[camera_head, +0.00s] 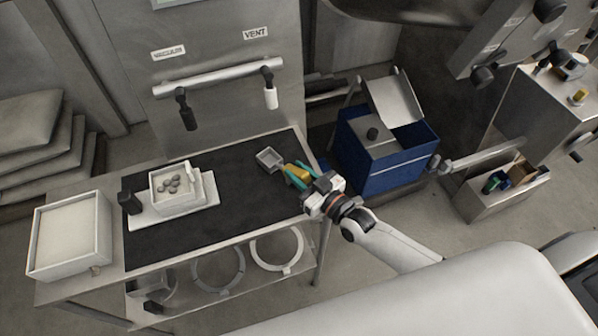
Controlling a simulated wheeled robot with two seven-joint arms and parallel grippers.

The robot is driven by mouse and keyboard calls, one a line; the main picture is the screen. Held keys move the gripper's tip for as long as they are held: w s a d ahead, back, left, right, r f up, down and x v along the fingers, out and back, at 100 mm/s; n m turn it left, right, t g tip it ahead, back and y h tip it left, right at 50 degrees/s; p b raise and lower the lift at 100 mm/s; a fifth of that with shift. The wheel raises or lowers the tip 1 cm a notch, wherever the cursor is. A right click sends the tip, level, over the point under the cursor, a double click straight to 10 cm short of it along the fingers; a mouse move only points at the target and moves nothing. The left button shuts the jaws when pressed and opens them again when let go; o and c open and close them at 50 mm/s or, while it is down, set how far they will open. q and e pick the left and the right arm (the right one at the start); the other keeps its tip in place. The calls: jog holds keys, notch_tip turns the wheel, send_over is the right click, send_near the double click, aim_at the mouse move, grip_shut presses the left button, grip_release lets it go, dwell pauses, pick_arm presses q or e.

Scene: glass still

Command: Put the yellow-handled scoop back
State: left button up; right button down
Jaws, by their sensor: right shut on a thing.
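The yellow-handled scoop (268,158) is over the right end of the bench's black mat, with its grey square pan pointing to the upper left. My right gripper (297,174) is shut on its yellow handle, with teal fingers on either side. I cannot tell whether the pan touches the mat or hangs just above it. My left gripper is not in view.
A bench (75,180) carries a white bin of pale material (106,232) and a scale (207,188) with a tray of small lumps. A blue box (395,180) with a raised lid stands right of the bench. The mat's middle (240,205) is clear.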

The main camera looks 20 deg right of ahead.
jog(key=shift+f, duration=0.35)
jog(key=c, duration=1.1)
grip_release()
jog(key=shift+o, duration=0.2)
jog(key=b+v, duration=0.2)
jog(key=v, duration=1)
